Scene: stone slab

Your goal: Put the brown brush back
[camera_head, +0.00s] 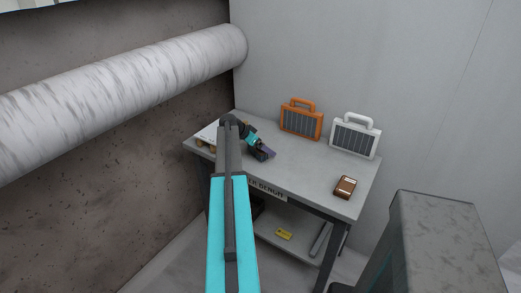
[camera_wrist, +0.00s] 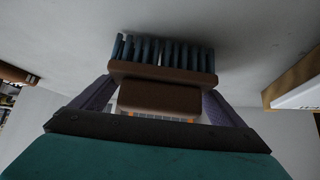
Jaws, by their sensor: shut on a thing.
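In the wrist view the brown brush (camera_wrist: 160,72) has a brown wooden body and a row of dark blue-grey bristles. My gripper (camera_wrist: 160,88) is shut on its body, one purple finger at each side. The bristles point away from my palm, towards a grey surface; I cannot tell whether they touch it. In the head view my gripper (camera_head: 267,153) is over the left part of the grey workbench (camera_head: 305,165). The brush is hard to make out there, among dark parts at the gripper.
An orange slatted case (camera_head: 301,120) and a white one (camera_head: 355,137) stand along the bench's back. A small brown block with pale marks (camera_head: 345,187) lies at the right. A yellow item (camera_head: 284,234) is on the lower shelf. A thick pipe (camera_head: 120,90) runs along the left wall.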

